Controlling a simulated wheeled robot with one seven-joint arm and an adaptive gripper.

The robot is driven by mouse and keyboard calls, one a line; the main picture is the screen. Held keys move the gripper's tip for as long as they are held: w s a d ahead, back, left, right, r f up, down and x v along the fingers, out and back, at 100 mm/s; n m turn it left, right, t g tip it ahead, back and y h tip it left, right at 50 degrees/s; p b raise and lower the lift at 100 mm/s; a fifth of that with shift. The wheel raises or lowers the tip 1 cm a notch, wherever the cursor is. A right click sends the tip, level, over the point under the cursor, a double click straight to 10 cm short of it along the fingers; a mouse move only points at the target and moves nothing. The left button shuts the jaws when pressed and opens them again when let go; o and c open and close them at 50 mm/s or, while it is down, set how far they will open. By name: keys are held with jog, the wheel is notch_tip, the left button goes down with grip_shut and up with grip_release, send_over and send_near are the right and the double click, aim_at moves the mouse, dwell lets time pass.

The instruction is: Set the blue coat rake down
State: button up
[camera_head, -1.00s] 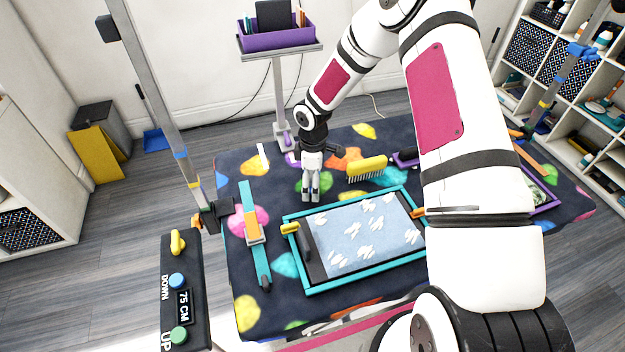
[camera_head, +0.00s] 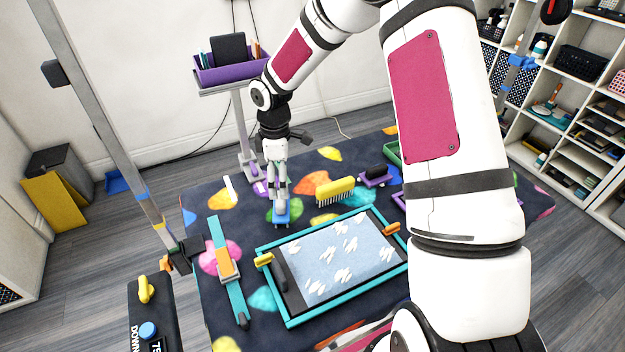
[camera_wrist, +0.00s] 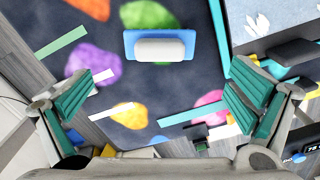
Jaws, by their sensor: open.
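The blue coat rake (camera_head: 281,214), a small blue plate with a pale rounded grip, shows at the fingers of my gripper (camera_head: 280,190) over the dark patterned table cover. In the wrist view the rake (camera_wrist: 160,46) appears flat against the cover at the top centre. My gripper (camera_wrist: 162,98) is open there, its teal-padded fingers spread wide to the left and right, with the rake apart from both pads. The head view does not show clearly how high the fingertips are above it.
A teal-framed tray (camera_head: 290,322) with a light blue mat lies right of the rake. A yellow brush (camera_head: 335,189) sits behind it. A teal strip tool (camera_head: 233,290) lies to the left. A purple bin (camera_head: 230,68) on a stand rises at the back. Bare cover surrounds the rake.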

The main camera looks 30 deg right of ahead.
jog(key=s+d+r+m+t+h, duration=0.1)
jog(key=s+r+m, duration=0.2)
jog(key=s+r, duration=0.55)
jog(key=s+d+r+m+t+h, duration=0.1)
jog(key=s+r+m, duration=0.3)
jog(key=r, duration=0.8)
jog(key=s+a+r+m+t+y, duration=0.1)
jog(key=s+r+m, duration=0.1)
jog(key=s, duration=0.7)
jog(key=s+a+r+m+t+y, duration=0.1)
jog(key=s+r+m, duration=0.2)
jog(key=s, duration=0.7)
jog(key=shift+s+r+m, duration=0.25)
jog(key=shift+r+m, duration=0.05)
jog(key=shift+m, duration=0.4)
